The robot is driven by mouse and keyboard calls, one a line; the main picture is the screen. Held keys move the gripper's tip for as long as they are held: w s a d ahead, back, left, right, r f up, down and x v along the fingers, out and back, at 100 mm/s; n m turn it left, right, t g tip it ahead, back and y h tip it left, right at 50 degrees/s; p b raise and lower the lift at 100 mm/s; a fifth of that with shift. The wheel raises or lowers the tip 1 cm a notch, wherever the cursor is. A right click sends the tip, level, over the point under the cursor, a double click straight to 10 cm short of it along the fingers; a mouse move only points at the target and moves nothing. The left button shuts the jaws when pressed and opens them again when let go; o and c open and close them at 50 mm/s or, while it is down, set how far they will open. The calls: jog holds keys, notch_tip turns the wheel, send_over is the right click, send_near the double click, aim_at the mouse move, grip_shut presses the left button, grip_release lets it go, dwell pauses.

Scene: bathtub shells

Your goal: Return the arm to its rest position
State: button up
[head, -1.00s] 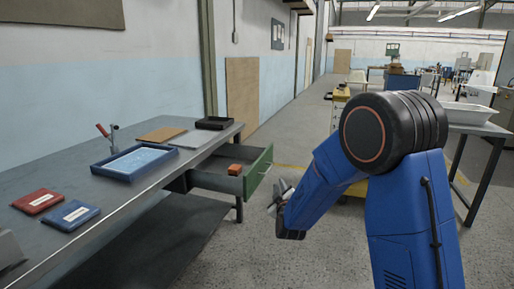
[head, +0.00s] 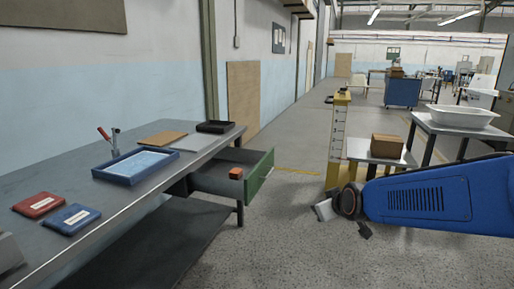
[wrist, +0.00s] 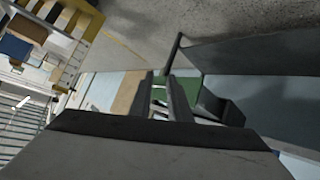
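My blue arm (head: 440,198) now reaches in from the right edge of the head view, low over the floor. My gripper (head: 344,220) is at its left end, right of the open drawer and apart from it. In the wrist view my gripper (wrist: 160,76) shows two dark fingers with a gap between them. Nothing is held in the gap. The drawer (head: 262,172) has a green front and stands pulled out from under the grey workbench (head: 130,208). A small orange-brown block (head: 236,173) lies inside it.
A blue tray (head: 135,178), red book (head: 38,204) and blue book (head: 70,217) lie on the workbench. A yellow post (head: 338,140), a cardboard box (head: 387,146) on a stand and a white tub (head: 462,116) are behind my arm. The floor between bench and arm is clear.

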jog(key=s+d+f+m+g+h, duration=0.1)
jog(key=s+d+m+g, duration=0.1)
jog(key=s, duration=1.3)
jog(key=s+d+f+m+g, duration=0.1)
jog(key=s+d+m+g, duration=0.2)
jog(key=s, duration=1.3)
jog(key=d, duration=0.3)
jog(key=shift+d+f+g+h, duration=0.3)
jog(key=shift+d+g+h, duration=0.05)
jog(key=shift+g+h, duration=0.05)
